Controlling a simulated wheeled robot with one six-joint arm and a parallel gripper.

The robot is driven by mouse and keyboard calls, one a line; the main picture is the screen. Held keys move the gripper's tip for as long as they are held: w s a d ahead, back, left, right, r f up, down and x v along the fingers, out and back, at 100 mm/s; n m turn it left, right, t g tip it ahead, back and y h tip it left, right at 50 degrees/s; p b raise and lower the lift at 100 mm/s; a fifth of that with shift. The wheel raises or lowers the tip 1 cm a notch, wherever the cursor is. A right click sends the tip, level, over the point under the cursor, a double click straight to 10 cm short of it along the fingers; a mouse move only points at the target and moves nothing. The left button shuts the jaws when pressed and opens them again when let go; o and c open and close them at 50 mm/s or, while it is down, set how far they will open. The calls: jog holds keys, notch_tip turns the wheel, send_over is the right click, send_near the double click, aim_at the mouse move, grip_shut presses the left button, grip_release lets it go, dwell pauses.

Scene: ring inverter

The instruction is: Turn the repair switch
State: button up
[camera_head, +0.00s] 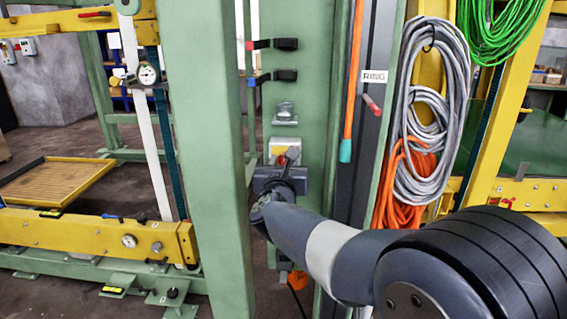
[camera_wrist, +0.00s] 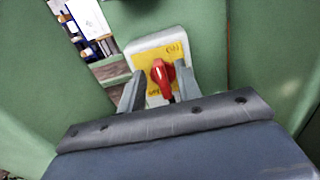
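The repair switch is a red knob (camera_wrist: 163,76) on a yellow plate (camera_wrist: 146,57) in a light grey housing (camera_wrist: 183,40), fixed to a green panel. In the wrist view it lies straight ahead, and the knob points roughly down toward my gripper. My gripper (camera_wrist: 157,84) is open, with one finger on each side of the knob and a gap on both sides. In the head view the switch box (camera_head: 278,144) shows just above my gripper (camera_head: 290,157), with the knob mostly hidden behind the gripper.
A green post (camera_head: 205,150) stands close to the left of my arm. An orange rod (camera_head: 352,90) and grey cable coils (camera_head: 425,120) hang to the right. A clear socket-like fitting (camera_head: 285,112) sits above the switch. A yellow frame (camera_head: 95,232) is at the left.

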jog(key=shift+c, duration=0.4)
grip_shut()
jog(key=shift+n, duration=0.3)
jog(key=n, duration=0.2)
jog(key=shift+a+n+b, duration=0.2)
jog(key=shift+n+b, duration=0.15)
jog(key=shift+n, duration=0.05)
jog(key=n, duration=0.6)
jog(key=n+p, duration=0.1)
jog(key=n, duration=0.2)
jog(key=shift+a+f, duration=0.25)
jog(key=shift+a, duration=0.1)
jog(key=n, duration=0.1)
jog(key=n+p, duration=0.1)
jog(key=n, duration=0.3)
jog(key=shift+a+f+p, duration=0.1)
jog(key=shift+f+p, duration=0.2)
jog(key=shift+f, duration=0.05)
jog(key=shift+n, duration=0.4)
